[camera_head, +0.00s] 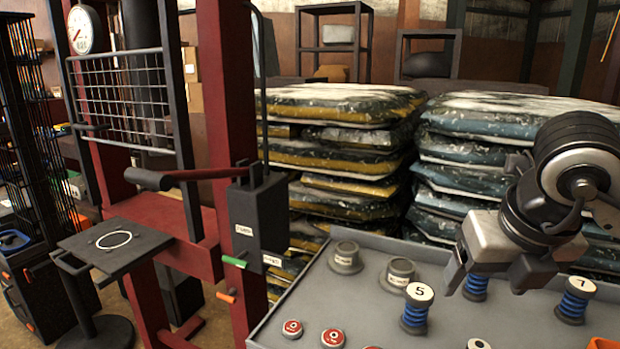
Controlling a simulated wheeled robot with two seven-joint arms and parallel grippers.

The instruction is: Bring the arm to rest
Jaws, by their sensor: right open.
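My right arm comes in from the right side, and its gripper (490,282) hangs over the grey tray table (330,290) at the lower right. Its two fingers are apart, and I see nothing held between them. A blue spring (475,288) shows behind and between the fingers; I cannot tell how far the fingers are from it. My left gripper is not in view. A red press frame (232,90) stands left of centre, with a wire mesh guard (120,98), a dial gauge (85,30) and a dark pump box with a lever (258,215).
The tray table also holds a spring marked 5 (416,312), a spring marked 7 (575,302), two grey capped pieces (346,257) and red discs (292,328). Stacked bags (340,140) stand behind. A small dark stand (112,246) with a white ring is at left.

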